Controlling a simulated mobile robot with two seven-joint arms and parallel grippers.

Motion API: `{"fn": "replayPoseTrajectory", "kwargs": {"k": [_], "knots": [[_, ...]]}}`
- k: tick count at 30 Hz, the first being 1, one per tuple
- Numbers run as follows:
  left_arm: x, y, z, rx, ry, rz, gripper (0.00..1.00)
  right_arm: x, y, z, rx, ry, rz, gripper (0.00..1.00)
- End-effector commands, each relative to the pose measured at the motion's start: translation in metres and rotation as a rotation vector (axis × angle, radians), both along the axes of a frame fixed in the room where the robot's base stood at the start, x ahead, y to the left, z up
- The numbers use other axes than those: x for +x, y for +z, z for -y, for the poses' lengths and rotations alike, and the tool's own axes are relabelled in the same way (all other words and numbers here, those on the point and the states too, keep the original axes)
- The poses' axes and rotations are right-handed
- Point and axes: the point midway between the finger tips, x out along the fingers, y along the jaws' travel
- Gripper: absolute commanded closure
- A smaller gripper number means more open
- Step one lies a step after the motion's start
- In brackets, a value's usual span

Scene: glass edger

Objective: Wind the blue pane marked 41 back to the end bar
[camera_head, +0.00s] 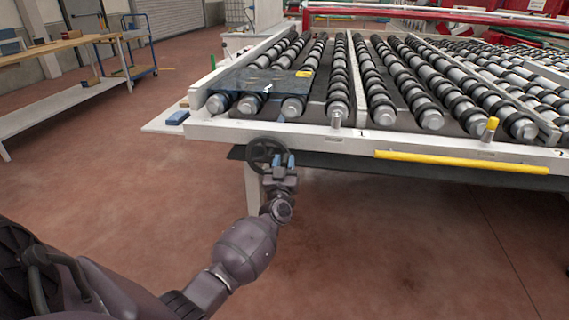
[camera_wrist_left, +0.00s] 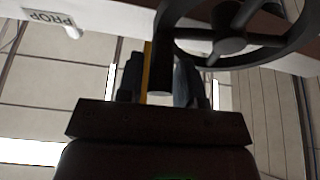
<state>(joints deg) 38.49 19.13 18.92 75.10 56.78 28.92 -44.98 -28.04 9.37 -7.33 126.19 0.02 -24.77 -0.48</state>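The dark blue, see-through pane (camera_head: 262,82) lies flat on the rollers at the near left of the conveyor table, with a small yellow label (camera_head: 304,74) whose number I cannot read. A white bar (camera_head: 212,82) runs along the table's left end, close to the pane's left edge. A black handwheel (camera_head: 264,152) sits under the front rail. My left gripper (camera_head: 281,163) is at the wheel. In the left wrist view, the wheel's handle (camera_wrist_left: 160,76) stands between the two fingers (camera_wrist_left: 157,82), with a gap on its left side. My right gripper is not in view.
The white front rail (camera_head: 350,139) carries a yellow bar (camera_head: 460,162) and short pegs on its right part. A blue block (camera_head: 178,117) lies on a ledge at the left corner. A workbench (camera_head: 50,48) stands at far left. The floor in front is clear.

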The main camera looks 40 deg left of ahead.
Motion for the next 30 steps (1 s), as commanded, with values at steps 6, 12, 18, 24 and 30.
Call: {"fn": "replayPoseTrajectory", "kwargs": {"k": [6, 12, 18, 24, 30], "knots": [[0.000, 0.000, 0.000, 0.000, 0.000, 0.000, 1.00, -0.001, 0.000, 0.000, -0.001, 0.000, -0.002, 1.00], [0.000, 0.000, 0.000, -0.001, 0.000, 0.001, 1.00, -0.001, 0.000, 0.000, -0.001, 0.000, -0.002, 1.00], [-0.001, 0.004, 0.000, -0.029, 0.001, 0.018, 1.00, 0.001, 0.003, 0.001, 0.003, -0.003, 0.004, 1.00], [-0.001, 0.013, -0.002, -0.119, 0.000, 0.076, 1.00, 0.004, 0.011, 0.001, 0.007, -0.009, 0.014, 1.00], [-0.004, 0.024, -0.006, -0.255, 0.000, 0.159, 1.00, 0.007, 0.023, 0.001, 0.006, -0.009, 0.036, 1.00]]}}
